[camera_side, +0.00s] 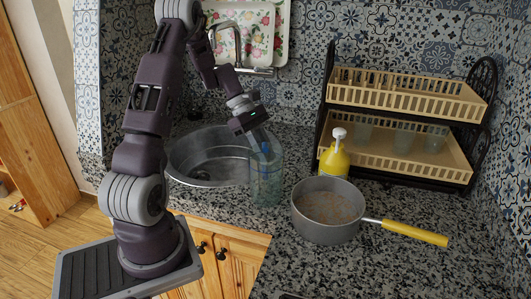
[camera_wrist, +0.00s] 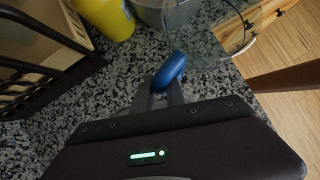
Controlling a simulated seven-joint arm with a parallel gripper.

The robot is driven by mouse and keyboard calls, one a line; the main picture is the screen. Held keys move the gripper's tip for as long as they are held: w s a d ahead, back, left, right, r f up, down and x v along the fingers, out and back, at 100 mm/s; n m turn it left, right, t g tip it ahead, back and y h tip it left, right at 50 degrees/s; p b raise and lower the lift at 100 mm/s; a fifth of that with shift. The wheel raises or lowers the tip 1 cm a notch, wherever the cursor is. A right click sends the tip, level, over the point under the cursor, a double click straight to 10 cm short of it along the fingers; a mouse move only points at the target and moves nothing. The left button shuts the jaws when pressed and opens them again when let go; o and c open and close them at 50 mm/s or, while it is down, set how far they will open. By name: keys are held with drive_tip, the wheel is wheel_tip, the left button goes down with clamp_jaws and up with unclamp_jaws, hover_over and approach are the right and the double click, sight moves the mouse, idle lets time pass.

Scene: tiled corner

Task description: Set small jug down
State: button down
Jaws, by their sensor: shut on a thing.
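The small jug (camera_side: 266,184) is clear, faintly teal glass and looks upright. In the side view it is at the counter's front edge, between the sink and the pot. I cannot tell whether its base touches the counter. My gripper (camera_side: 264,148) reaches down to the jug's upper part from above left and is shut on it. The exact grip contact is hard to see through the glass.
A grey pot (camera_side: 325,228) with a yellow handle and brownish contents stands close right of the jug. A yellow pump bottle (camera_side: 335,160) is behind the pot. The metal sink (camera_side: 188,168) lies left. A two-tier rack (camera_side: 400,155) holds glasses. Counter (camera_side: 385,275) in front of the pot is clear.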

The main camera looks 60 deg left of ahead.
drive_tip(key=c, duration=1.4)
unclamp_jaws()
drive_tip(key=shift+o, duration=0.2)
drive_tip(key=v, duration=1)
drive_tip(key=shift+r, duration=0.1)
drive_tip(key=a+r, duration=0.1)
drive_tip(key=s+a+r, duration=0.1)
drive_tip(key=a, duration=0.1)
drive_tip(key=s+a+r, duration=0.1)
drive_tip(key=shift+s+a, duration=0.1)
drive_tip(key=shift+a, duration=0.05)
